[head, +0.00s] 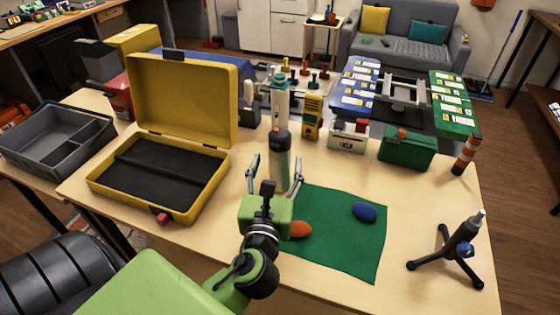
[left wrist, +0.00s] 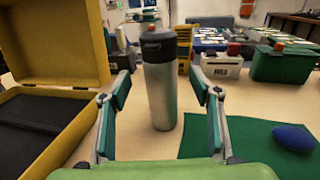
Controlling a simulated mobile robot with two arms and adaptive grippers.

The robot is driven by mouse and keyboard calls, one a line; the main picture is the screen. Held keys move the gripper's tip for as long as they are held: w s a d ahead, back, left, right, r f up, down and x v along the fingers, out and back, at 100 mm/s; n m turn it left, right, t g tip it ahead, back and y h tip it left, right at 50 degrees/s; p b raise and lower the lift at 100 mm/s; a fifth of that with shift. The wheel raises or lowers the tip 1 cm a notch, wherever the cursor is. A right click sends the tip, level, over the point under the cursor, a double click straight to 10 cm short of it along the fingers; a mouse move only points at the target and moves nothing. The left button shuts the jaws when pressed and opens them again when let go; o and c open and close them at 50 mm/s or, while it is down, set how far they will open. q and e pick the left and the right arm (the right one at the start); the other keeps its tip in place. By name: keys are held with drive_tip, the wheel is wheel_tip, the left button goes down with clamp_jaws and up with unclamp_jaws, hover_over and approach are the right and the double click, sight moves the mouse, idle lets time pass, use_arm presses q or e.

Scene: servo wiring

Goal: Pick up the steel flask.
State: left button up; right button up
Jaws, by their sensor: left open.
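The steel flask (head: 277,158) stands upright on the table, grey with a black cap. In the left wrist view the flask (left wrist: 160,90) is centred between the fingers and a little beyond their tips. My left gripper (head: 274,172) is open, with one finger on each side of the flask's line and no visible contact. It also shows in the left wrist view (left wrist: 163,90). My right gripper is not in either view.
An open yellow case (head: 222,135) stands left of the flask. A green cloth (head: 345,245) with an orange object (head: 300,230) and a blue object (head: 365,212) lies to the right. A white bottle (head: 278,101) and a yellow meter (head: 311,118) stand behind. A small tripod (head: 448,256) is at right.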

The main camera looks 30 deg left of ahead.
sight(278, 160)
use_arm(q)
drive_tip(key=shift+w+a, duration=0.3)
drive_tip(key=shift+w, duration=0.25)
drive_tip(key=x, duration=0.3)
drive_tip(key=shift+w+a+f+p, duration=0.1)
drive_tip(key=shift+w+f+p, duration=0.1)
drive_tip(key=shift+w+p, duration=0.15)
drive_tip(key=shift+w+a+f, duration=0.1)
drive_tip(key=shift+w+a, duration=0.1)
drive_tip(key=shift+w, duration=0.1)
drive_tip(key=shift+s, duration=0.1)
drive_tip(key=shift+c, duration=0.3)
drive_tip(key=c, duration=1.2)
clamp_jaws()
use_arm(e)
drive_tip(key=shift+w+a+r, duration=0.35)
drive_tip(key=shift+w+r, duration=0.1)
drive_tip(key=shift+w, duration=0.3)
